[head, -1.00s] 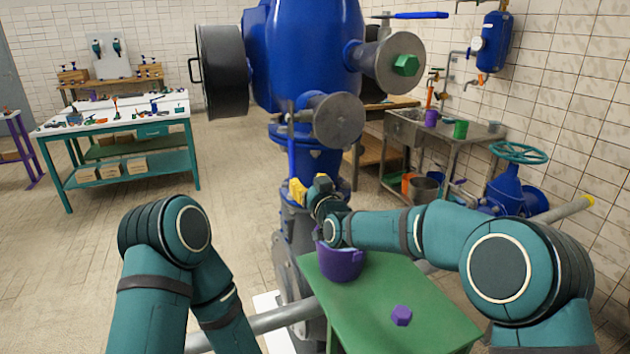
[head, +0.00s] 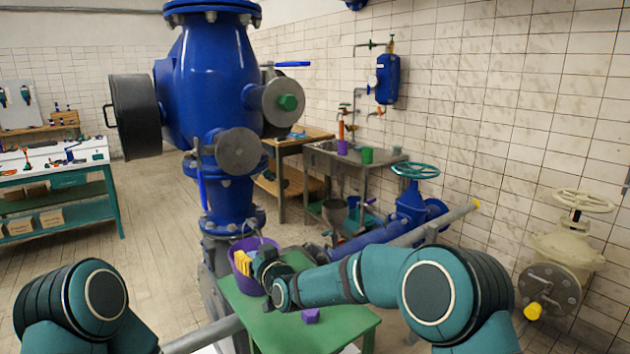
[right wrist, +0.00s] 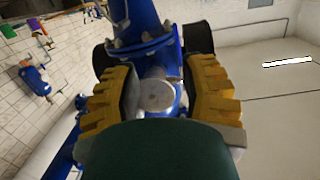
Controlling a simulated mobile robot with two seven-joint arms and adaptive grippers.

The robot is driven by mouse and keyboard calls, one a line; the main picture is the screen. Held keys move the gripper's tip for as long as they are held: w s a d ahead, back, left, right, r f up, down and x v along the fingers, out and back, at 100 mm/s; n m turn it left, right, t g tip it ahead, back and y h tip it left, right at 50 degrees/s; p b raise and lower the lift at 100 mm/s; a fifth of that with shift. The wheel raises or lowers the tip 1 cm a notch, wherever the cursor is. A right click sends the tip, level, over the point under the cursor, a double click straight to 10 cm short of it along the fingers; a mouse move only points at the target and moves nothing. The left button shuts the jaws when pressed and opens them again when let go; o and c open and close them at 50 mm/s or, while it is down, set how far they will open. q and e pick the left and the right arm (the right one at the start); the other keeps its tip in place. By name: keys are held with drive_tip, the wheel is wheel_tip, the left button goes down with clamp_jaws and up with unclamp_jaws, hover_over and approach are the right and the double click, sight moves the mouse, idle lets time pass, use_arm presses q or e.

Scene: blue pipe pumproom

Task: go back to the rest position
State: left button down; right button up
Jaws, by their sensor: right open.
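My right gripper (head: 243,262) shows in the head view at the purple bucket, its yellow fingers in front of the bucket's inside or rim; I cannot tell which. In the right wrist view its two yellow fingers (right wrist: 160,95) are spread apart with nothing between them, and the blue pump stands beyond. The purple bucket (head: 242,284) stands on the green table (head: 345,336). A small purple block (head: 311,316) lies on the table, partly hidden by my right arm. My left arm shows at the lower left of the head view, but its gripper is out of view.
The tall blue pump (head: 215,90) with its flanges stands behind the green table. A grey pipe (head: 435,223) and a blue valve with a green handwheel (head: 415,171) are at the right. A cream valve (head: 560,255) stands by the tiled wall. A workbench (head: 60,190) is at the left.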

drive_tip(key=s+d+f+m+g+h, duration=0.1)
drive_tip(key=s+d+f+g, duration=0.1)
drive_tip(key=s+d+f, duration=0.45)
drive_tip(key=s+d+f+m+g+h, duration=0.2)
drive_tip(key=s+d+f, duration=0.15)
drive_tip(key=f, duration=0.65)
drive_tip(key=s+d+f+m+g+h, duration=0.1)
drive_tip(key=s+d+f+g, duration=0.1)
drive_tip(key=s+d+f, duration=0.5)
drive_tip(key=s+d+f+m+g+h, duration=0.1)
drive_tip(key=s+d+f+m+g, duration=0.1)
drive_tip(key=s, duration=0.7)
drive_tip(key=s+d+f+m+g, duration=0.1)
drive_tip(key=s+d+f+g, duration=0.3)
drive_tip(key=s+f, duration=0.3)
drive_tip(key=s+d, duration=0.1)
drive_tip(key=s, duration=0.2)
drive_tip(key=shift+d+f+m+h, duration=0.15)
drive_tip(key=shift+d+m+h, duration=0.1)
drive_tip(key=shift+m+h, duration=0.15)
